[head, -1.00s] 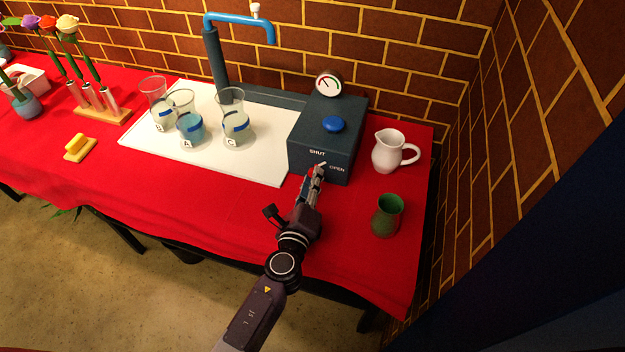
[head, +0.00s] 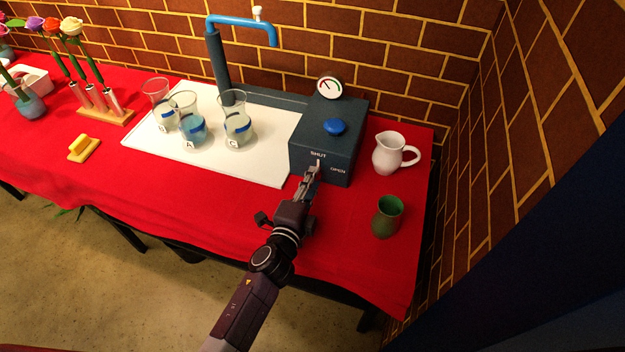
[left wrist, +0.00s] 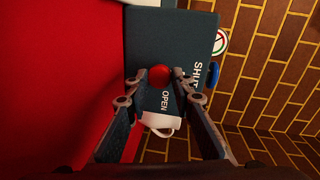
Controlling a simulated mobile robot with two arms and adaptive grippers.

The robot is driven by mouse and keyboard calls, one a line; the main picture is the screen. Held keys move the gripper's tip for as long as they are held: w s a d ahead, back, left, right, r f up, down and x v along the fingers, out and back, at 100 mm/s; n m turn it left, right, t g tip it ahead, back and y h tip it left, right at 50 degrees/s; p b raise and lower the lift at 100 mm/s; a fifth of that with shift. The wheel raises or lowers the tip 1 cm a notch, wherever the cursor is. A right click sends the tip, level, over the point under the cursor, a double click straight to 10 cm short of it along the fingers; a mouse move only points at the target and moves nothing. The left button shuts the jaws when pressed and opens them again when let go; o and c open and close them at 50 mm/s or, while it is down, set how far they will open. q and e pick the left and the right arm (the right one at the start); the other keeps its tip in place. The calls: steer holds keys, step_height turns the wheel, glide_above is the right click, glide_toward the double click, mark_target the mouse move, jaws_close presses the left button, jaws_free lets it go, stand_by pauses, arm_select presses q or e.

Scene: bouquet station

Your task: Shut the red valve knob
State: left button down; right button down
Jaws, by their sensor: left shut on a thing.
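The valve box (head: 308,155) is dark blue-grey, with the words SHUT and OPEN on its front. The red valve knob (left wrist: 159,75) shows between the fingertips in the left wrist view. In the head view my gripper hides most of it. A white pointer (head: 318,163) shows at the fingertips, below the word SHUT and left of OPEN. My left gripper (head: 312,174) reaches the box front from below and is shut on the knob; its two fingers also show in the left wrist view (left wrist: 159,82). My right gripper is not in view.
A blue button (head: 335,126) and a gauge (head: 329,88) top the box. A white jug (head: 388,156) and a green cup (head: 387,217) stand to its right. Beakers (head: 238,130) stand on a white board (head: 267,163) to its left. Red cloth lies bare in front.

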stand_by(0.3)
arm_select(q)
steer(key=c, duration=1.7)
jaws_free()
steer(key=shift+o, duration=0.2)
steer(key=v, duration=1.2)
steer(key=shift+f, duration=0.1)
steer(key=shift+a, duration=0.15)
